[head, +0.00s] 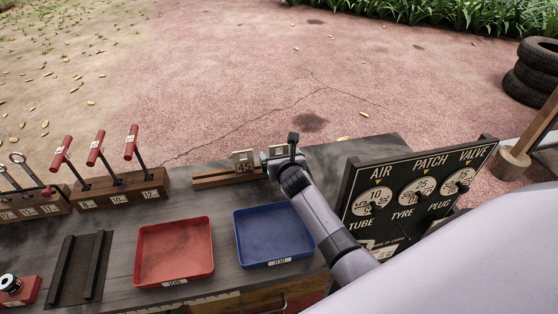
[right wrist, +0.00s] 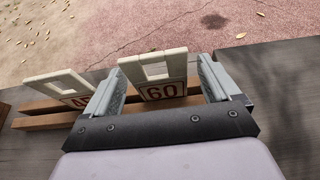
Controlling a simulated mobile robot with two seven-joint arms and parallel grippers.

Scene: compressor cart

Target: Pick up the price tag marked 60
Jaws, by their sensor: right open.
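The price tag marked 60 (right wrist: 160,65) is a pale plate with a square hole at its top and a dark-framed number below. It stands upright in a slotted wooden rack (head: 213,179). My right gripper (right wrist: 161,78) is open, with one finger on each side of this tag; I cannot tell if either finger touches it. In the head view my right gripper (head: 283,157) is at the rack's right end and mostly hides the 60 tag. A similar tag marked 45 (head: 243,161) stands to its left in the rack. My left gripper is not in view.
A red tray (head: 174,250) and a blue tray (head: 273,235) lie on the dark table in front of the rack. A black dial board (head: 385,235) stands to the right, near my right arm. Red-handled tools (head: 97,150) stand in a block at left.

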